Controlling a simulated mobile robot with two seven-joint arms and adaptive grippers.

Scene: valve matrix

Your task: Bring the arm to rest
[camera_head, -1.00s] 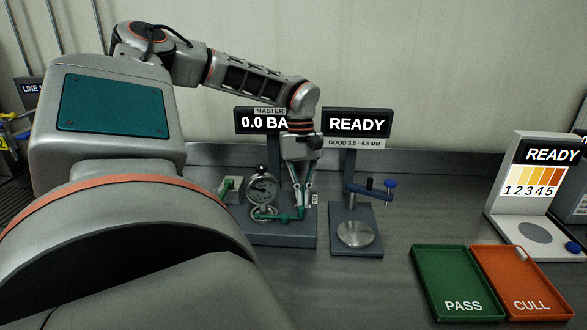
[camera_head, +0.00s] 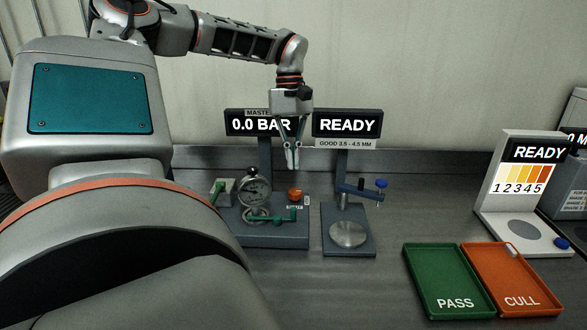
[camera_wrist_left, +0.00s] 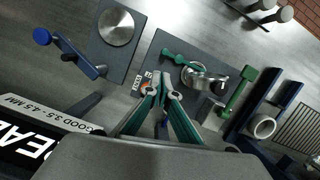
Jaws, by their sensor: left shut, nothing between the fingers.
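My left gripper (camera_head: 292,164) hangs fingers-down above the gauge station base (camera_head: 275,241), in front of the display that reads 0.0 BAR. Its fingers are shut and empty. In the left wrist view the shut fingertips (camera_wrist_left: 160,82) point toward the station. The fingers are apart from all of these. My right gripper is in neither view.
A thickness station with a round metal plate (camera_head: 348,234) and a READY display (camera_head: 347,124) stands to the right. A green PASS tray (camera_head: 412,271) and an orange CULL tray (camera_head: 549,301) lie farther right. A colour-scale stand (camera_head: 490,198) is behind them. Air above the bench is free.

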